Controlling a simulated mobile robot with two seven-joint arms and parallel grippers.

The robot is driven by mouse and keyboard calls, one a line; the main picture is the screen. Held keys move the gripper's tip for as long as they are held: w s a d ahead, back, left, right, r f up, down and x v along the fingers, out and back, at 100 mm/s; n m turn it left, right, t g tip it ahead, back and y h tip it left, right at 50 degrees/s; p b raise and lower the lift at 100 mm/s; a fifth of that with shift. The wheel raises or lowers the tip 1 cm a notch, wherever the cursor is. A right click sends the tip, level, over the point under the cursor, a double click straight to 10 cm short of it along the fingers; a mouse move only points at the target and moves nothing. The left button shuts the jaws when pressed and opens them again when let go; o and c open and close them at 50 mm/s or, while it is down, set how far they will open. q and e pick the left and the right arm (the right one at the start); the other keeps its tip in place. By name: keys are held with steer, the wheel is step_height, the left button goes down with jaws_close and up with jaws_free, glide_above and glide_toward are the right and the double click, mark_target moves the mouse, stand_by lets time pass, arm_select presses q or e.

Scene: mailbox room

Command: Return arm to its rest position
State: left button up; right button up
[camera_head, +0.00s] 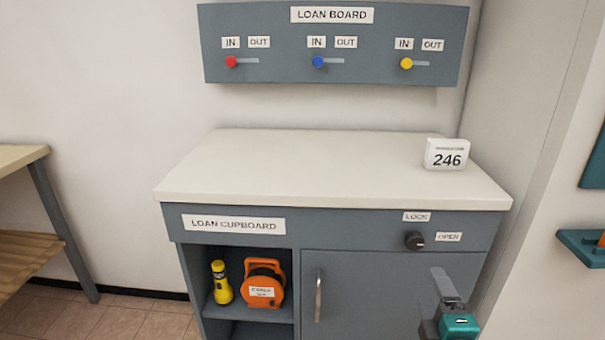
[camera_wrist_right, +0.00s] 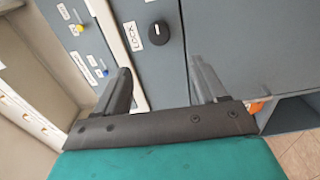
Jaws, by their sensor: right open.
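My right gripper (camera_head: 442,308) is low at the right in the head view, in front of the grey cupboard door (camera_head: 365,290). Its jaws are open with nothing between them. In the right wrist view the two dark fingers (camera_wrist_right: 162,82) stand apart, facing the cupboard front. The round black knob (camera_head: 414,240) is above the gripper, apart from it, beside the LOCK and OPEN labels. The knob also shows beyond the fingers in the right wrist view (camera_wrist_right: 159,33). My left gripper is in neither view.
The loan cupboard's white top (camera_head: 320,165) carries a white 246 sign (camera_head: 447,154). A yellow torch (camera_head: 221,283) and an orange reel (camera_head: 264,283) sit in the open shelf. The loan board (camera_head: 335,45) hangs above. A wooden bench (camera_head: 25,158) is at the left, a wall at the right.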

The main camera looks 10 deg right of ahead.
arm_select(q)
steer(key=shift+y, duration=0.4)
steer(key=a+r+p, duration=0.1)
steer(key=p, duration=0.2)
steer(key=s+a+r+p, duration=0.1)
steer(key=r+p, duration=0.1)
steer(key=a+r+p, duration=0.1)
steer(key=p, duration=0.2)
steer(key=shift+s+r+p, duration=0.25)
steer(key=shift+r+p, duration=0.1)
arm_select(e)
steer(key=s+a+f+m+g+y, duration=0.6)
steer(key=s+a+f+m, duration=0.2)
steer(key=s+a+m, duration=0.4)
steer(key=shift+s+a+g, duration=0.35)
steer(key=shift+a+g, duration=0.05)
steer(key=shift+a, duration=0.5)
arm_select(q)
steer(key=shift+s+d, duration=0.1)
